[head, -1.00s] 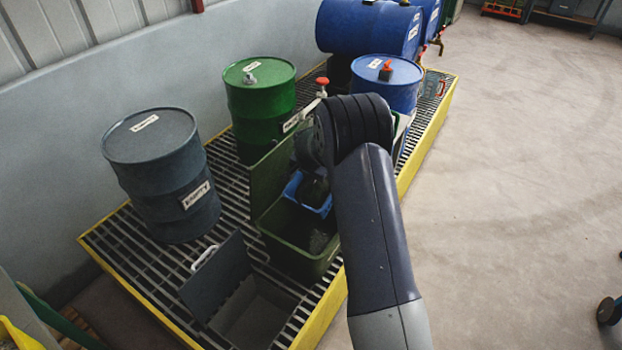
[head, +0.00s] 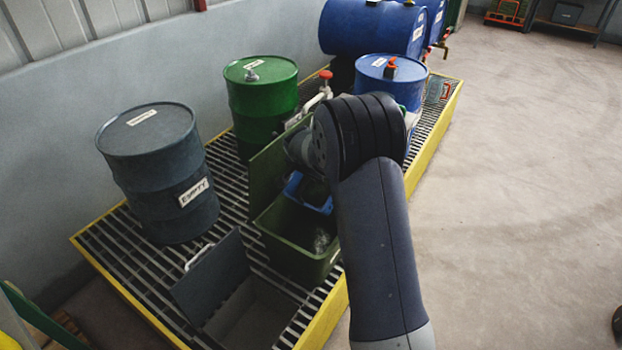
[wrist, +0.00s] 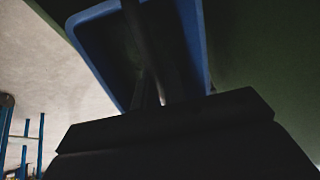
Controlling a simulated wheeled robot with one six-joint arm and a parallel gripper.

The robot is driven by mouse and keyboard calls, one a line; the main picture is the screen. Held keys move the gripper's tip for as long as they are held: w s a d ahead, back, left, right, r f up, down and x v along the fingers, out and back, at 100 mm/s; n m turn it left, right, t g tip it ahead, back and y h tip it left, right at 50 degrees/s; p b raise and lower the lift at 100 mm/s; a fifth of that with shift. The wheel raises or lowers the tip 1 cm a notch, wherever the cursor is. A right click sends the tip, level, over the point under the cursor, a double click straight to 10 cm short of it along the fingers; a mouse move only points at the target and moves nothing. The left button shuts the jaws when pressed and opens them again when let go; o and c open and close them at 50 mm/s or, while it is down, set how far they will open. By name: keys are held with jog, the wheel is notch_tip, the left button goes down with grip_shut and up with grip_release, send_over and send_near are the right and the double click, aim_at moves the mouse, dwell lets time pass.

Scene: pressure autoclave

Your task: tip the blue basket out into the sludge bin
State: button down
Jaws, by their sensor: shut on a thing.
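The blue basket (head: 292,186) is over the back part of an open green bin (head: 290,255), tilted, partly hidden by my arm. No label naming the sludge bin is legible. Pale grey material (head: 322,241) shows inside the green bin. In the wrist view the basket's blue rim (wrist: 196,45) frames a dark interior; I cannot tell what is left in it. My gripper (wrist: 160,103) is a dark shape at the basket's edge, shut on the basket. In the head view my arm hides the gripper.
A grey bin (head: 222,322) with its lid raised stands in front of the green one. A grey drum (head: 150,165), a green drum (head: 262,105) and a blue drum (head: 385,85) stand on the yellow-edged grating (head: 120,240). Open floor (head: 520,200) lies to the right.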

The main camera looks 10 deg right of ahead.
aim_at(303, 185)
jog(key=shift+s+a+f+t+h+b, duration=0.3)
jog(key=shift+s+a+t+h+b, duration=0.55)
jog(key=shift+b, duration=5)
jog(key=t+b, duration=0.1)
jog(key=b, duration=0.2)
jog(key=f+h+b, duration=0.1)
jog(key=b, duration=0.3)
jog(key=shift+s+a+n+t+h+b, duration=0.25)
jog(key=shift+s+a+n+t+b, duration=0.05)
jog(key=shift+s+a+t, duration=0.1)
jog(key=s+a+f+t+h+b, duration=0.1)
jog(key=b, duration=1)
jog(key=shift+s+f+t, duration=0.1)
jog(key=shift+f+t, duration=0.1)
jog(key=shift+t, duration=0.15)
jog(key=s+a+f+n+t+h, duration=0.1)
jog(key=s+a+f+t+h, duration=0.2)
jog(key=f+t+h, duration=0.2)
jog(key=shift+s+a+f+n+t, duration=0.2)
jog(key=shift+s+a+n+t, duration=0.15)
jog(key=shift+t, duration=0.55)
jog(key=shift+r, duration=0.15)
jog(key=shift+r, duration=0.3)
